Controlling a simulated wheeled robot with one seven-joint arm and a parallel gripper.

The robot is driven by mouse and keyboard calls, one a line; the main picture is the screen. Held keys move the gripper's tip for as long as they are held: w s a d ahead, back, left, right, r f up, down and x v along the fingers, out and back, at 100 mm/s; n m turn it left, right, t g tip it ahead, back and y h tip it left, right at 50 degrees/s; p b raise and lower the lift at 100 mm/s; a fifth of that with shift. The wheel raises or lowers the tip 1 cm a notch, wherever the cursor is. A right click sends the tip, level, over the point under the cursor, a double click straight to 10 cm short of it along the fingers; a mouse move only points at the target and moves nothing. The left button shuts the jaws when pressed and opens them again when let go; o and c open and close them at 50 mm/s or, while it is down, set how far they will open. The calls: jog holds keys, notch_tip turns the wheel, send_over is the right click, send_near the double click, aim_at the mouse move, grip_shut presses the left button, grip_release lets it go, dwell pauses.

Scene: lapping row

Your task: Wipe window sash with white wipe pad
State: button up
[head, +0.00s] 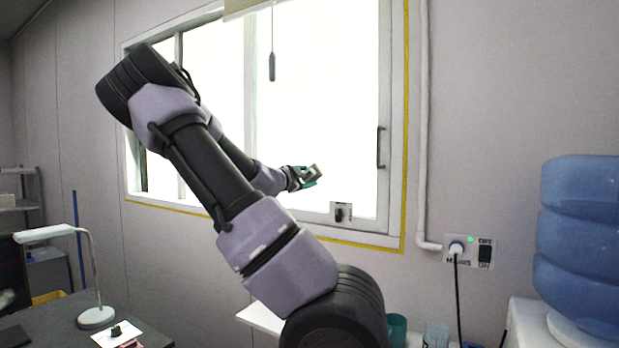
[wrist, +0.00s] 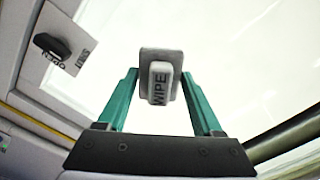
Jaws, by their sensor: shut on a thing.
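The white wipe pad (wrist: 160,60) shows in the wrist view, with a raised grip block marked WIPE between the teal fingers. My gripper (wrist: 158,90) is shut on that block; the pad's plate lies beyond the fingertips. In the head view my gripper (head: 311,177) and the pad (head: 316,171) are in front of the lower right part of the bright pane. The window sash (head: 384,100) has a white frame and a dark handle (head: 381,148) on its right side. I cannot tell whether the pad touches the glass.
A label plate with a black knob (head: 341,213) sits on the lower window frame; it also shows in the wrist view (wrist: 62,48). A dark cord pull (head: 272,67) hangs before the glass. A blue water bottle (head: 580,250) stands right, a desk lamp (head: 96,316) left.

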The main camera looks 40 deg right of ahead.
jog(key=shift+v, duration=1.5)
